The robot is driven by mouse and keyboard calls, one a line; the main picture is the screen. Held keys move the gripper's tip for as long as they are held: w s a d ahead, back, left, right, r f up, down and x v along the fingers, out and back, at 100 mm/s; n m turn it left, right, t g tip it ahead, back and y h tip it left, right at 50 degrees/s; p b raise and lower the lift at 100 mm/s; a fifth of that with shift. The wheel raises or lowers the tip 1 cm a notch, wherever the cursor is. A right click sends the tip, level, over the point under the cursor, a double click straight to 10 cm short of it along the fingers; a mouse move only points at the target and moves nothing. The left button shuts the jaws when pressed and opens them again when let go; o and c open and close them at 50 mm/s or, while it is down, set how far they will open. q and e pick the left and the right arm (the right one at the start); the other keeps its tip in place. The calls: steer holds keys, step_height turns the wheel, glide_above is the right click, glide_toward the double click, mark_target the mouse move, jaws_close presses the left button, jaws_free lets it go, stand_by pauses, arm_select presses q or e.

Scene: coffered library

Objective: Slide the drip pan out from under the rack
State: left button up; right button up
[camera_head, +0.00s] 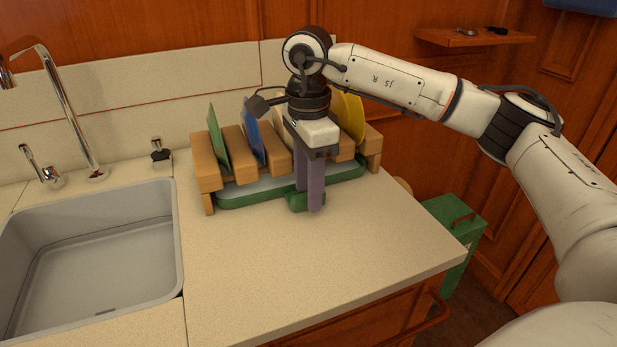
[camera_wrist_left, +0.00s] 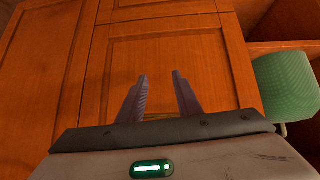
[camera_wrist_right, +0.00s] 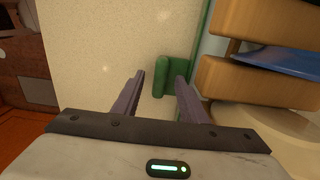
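The drip pan (camera_head: 240,200) has a green rim and a pale inside, and lies on the counter under the wooden rack (camera_head: 205,177). Its green handle (camera_head: 297,203) sticks out at the front. My right gripper (camera_head: 308,199) points down at the handle. In the right wrist view, its open fingers (camera_wrist_right: 161,76) stand on either side of the handle bar (camera_wrist_right: 161,82), with gaps showing; the pan's green rim (camera_wrist_right: 199,42) runs beside it. My left gripper (camera_wrist_left: 161,76) is open and empty, facing wooden cabinet panels, and is outside the head view.
The rack holds a green plate (camera_head: 217,140), a blue plate (camera_head: 252,135) and a yellow plate (camera_head: 352,115). A grey sink (camera_head: 90,250) with a faucet (camera_head: 70,105) lies left. The counter (camera_head: 290,270) in front is clear up to its edge. A green box (camera_head: 455,215) stands beyond its right side.

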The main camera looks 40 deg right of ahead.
steer(key=shift+c, duration=0.4)
jaws_close()
steer(key=shift+s+a+b, duration=0.2)
steer(key=shift+s+a, duration=0.05)
steer(key=shift+s, duration=0.8)
steer(key=shift+s+a+b, duration=0.15)
steer(key=shift+s+a, duration=0.1)
steer(key=shift+s, duration=0.95)
steer(key=shift+s+a+b, duration=0.25)
steer(key=shift+s+a, duration=0.05)
steer(key=shift+s, duration=0.7)
steer(key=shift+s+a+b, duration=0.2)
steer(key=shift+s+a, duration=0.05)
steer(key=shift+s, duration=1)
